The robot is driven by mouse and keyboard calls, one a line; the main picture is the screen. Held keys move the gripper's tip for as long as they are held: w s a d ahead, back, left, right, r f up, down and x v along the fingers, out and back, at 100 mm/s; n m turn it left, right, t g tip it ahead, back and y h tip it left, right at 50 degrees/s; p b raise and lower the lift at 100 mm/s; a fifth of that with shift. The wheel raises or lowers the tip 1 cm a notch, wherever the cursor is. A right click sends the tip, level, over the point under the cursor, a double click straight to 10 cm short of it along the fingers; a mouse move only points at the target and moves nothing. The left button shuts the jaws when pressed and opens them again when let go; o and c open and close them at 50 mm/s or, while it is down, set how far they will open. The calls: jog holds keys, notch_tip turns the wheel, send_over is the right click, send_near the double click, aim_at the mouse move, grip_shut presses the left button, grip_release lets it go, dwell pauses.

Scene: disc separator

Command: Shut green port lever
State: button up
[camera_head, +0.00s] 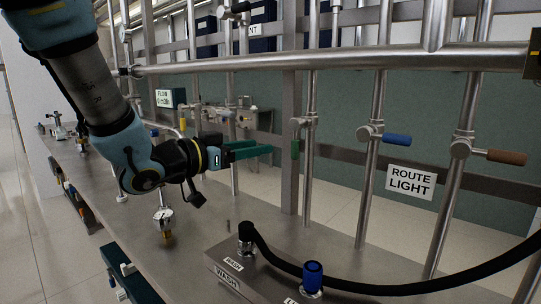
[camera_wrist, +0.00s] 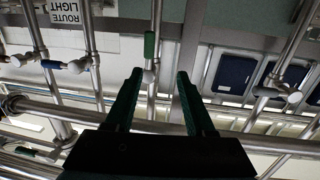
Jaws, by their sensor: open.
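The green lever (camera_head: 295,149) hangs straight down, alongside its upright steel pipe, below a valve body (camera_head: 302,122). It also shows in the wrist view (camera_wrist: 150,44), a little beyond my fingertips and nearer the left finger. My gripper (camera_head: 266,150) has teal fingers and points right toward the lever at about its height, with a visible gap between. In the wrist view my gripper (camera_wrist: 160,72) is open and nothing sits between its fingers.
A blue lever (camera_head: 397,140) and a brown lever (camera_head: 506,157) stick out sideways on pipes to the right. A long horizontal pipe (camera_head: 230,66) runs above my gripper. A black hose (camera_head: 350,286) and a box labelled "WASH" (camera_head: 228,279) lie in front on the metal bench.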

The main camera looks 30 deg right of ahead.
aim_at(296, 139)
jog(key=shift+m+g+h, duration=0.4)
jog(key=shift+g, duration=0.2)
jog(key=d, duration=0.3)
jog(key=d+p, duration=0.1)
jog(key=d, duration=0.7)
jog(key=shift+s+d+r+p, duration=0.15)
jog(key=shift+s+r+p, duration=0.1)
jog(key=shift+p, duration=0.1)
jog(key=shift+c, duration=0.2)
grip_shut()
